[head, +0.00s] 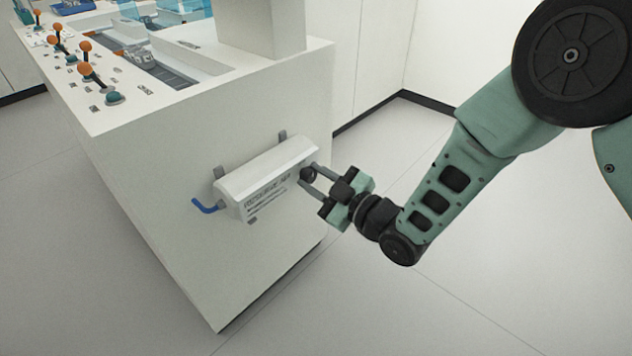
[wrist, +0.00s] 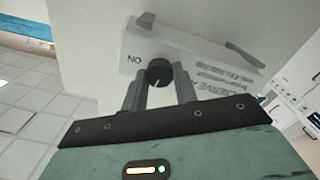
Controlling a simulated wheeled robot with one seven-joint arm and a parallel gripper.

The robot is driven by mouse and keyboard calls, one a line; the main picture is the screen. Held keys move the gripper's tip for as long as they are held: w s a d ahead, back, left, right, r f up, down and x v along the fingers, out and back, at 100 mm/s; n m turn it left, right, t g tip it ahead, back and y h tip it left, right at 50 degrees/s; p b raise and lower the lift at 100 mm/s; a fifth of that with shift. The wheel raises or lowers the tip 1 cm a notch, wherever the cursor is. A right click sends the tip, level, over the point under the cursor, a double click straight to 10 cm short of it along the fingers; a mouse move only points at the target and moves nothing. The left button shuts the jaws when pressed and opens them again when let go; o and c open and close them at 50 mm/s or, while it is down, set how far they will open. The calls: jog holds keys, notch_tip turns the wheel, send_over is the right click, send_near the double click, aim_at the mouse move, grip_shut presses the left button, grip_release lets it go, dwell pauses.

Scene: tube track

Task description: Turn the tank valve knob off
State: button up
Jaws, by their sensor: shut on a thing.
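The tank valve knob (wrist: 159,73) is a small dark round knob with a light pointer line, on the face of a white wall-mounted box (wrist: 205,62). In the head view the knob (head: 307,174) sits near the right end of the box (head: 265,178). My gripper (head: 311,178) reaches it from the right, with one finger on each side. In the wrist view the gripper (wrist: 159,82) is shut on the knob. The fingers hide part of the knob's sides.
The box hangs on the end face of a white console (head: 150,200). A blue bent handle or pipe (head: 208,207) sticks out at the box's left end. Orange-topped levers (head: 86,69) stand on the console top. The floor (head: 480,270) around is clear.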

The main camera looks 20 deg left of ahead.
jog(key=shift+f+n, duration=0.1)
jog(key=shift+n, duration=0.7)
jog(key=o, duration=1)
jog(key=shift+c, duration=0.2)
jog(key=shift+d, duration=0.1)
jog(key=p+v, duration=0.2)
jog(key=v, duration=1.5)
jog(key=shift+p, duration=0.3)
jog(key=shift+s+d, duration=0.15)
